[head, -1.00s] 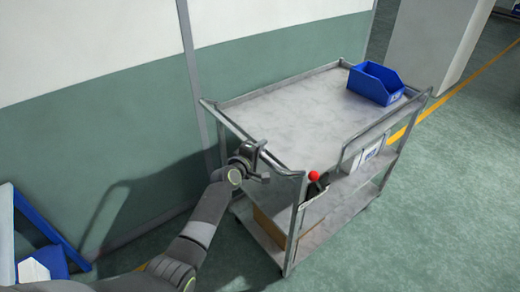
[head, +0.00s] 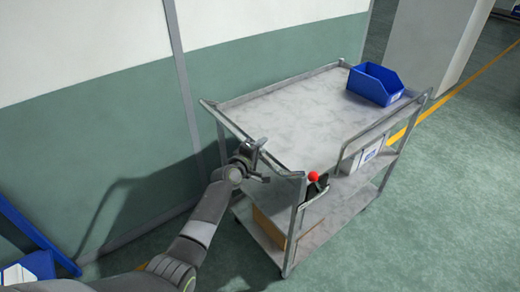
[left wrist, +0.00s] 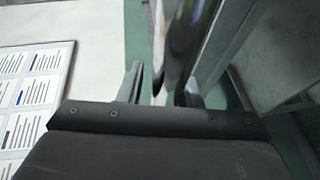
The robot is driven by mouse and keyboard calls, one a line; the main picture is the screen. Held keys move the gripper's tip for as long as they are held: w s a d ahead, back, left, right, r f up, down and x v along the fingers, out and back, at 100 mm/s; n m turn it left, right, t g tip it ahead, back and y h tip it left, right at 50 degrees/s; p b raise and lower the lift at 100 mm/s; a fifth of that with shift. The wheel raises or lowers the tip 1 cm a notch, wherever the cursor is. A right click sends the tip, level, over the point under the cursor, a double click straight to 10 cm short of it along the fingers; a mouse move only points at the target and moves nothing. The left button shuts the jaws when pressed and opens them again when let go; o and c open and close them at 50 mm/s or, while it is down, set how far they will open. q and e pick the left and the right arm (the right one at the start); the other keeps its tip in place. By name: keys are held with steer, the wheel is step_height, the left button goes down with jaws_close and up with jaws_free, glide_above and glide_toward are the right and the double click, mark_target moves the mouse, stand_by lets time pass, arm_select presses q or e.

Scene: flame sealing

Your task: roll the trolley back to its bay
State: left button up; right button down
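The trolley is a grey metal cart (head: 270,112) with two shelves, standing beside the green and white wall. Its push handle (head: 228,120) runs along the near left end. My left gripper (head: 258,160) is at this handle. A lever with a red knob (head: 313,176) is at the trolley's near corner. No marked bay is clearly visible. My right gripper is out of view.
A pale pillar (head: 432,45) stands behind. A yellow floor line (head: 478,68) runs past. Floor at right is clear.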

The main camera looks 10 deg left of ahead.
arm_select(q)
steer(key=shift+o, duration=0.9)
steer(key=shift+w+d+f, duration=0.1)
steer(key=shift+f, duration=0.1)
steer(key=v, duration=1.7)
steer(key=shift+s, duration=0.25)
